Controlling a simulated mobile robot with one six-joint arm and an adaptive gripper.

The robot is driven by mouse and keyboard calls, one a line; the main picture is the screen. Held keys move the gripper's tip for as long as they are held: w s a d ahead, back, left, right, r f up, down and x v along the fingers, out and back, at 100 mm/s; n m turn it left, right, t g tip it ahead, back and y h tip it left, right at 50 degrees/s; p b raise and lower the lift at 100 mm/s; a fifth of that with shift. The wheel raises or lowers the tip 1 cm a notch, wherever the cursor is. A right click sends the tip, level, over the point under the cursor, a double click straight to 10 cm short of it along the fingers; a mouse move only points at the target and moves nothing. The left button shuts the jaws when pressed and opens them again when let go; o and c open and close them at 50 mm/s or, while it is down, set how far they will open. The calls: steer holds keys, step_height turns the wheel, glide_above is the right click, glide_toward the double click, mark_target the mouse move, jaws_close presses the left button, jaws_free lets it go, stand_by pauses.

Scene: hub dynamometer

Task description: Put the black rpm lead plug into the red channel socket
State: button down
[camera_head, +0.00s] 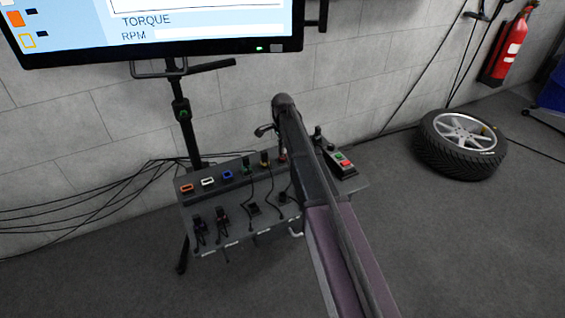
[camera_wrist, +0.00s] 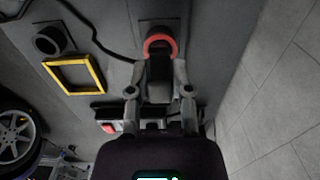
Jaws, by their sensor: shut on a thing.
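In the wrist view my gripper (camera_wrist: 158,82) is shut on the black rpm lead plug (camera_wrist: 158,68), which sits between its fingertips. The red channel socket (camera_wrist: 160,43) shows as a red ring directly beyond the plug. The plug's far end overlaps the lower part of the ring; I cannot tell whether it is inside the ring or just in front of it. In the head view my arm covers the gripper, the plug and most of the right end of the panel (camera_head: 222,229).
A yellow square frame (camera_wrist: 73,75) and a black ring (camera_wrist: 48,41) lie left of the red socket. A black cable (camera_wrist: 100,38) runs there. Orange (camera_head: 187,188), white (camera_head: 208,182) and blue (camera_head: 228,175) sockets line the panel's left. A button box (camera_head: 341,161) stands at right.

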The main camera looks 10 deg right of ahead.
steer(key=shift+f, duration=0.35)
steer(key=shift+c, duration=2.3)
jaws_free()
steer(key=shift+r, duration=0.15)
step_height(320, 180, up, 4)
steer(key=p, duration=0.3)
steer(key=shift+p, duration=0.35)
steer(key=s+d, duration=0.2)
steer(key=s, duration=0.5)
steer(key=s+d, duration=0.2)
steer(key=s, duration=0.5)
steer(key=shift+s+d+f, duration=0.2)
steer(key=shift+s+d, duration=0.15)
steer(key=shift+d, duration=0.05)
steer(key=shift+s, duration=0.1)
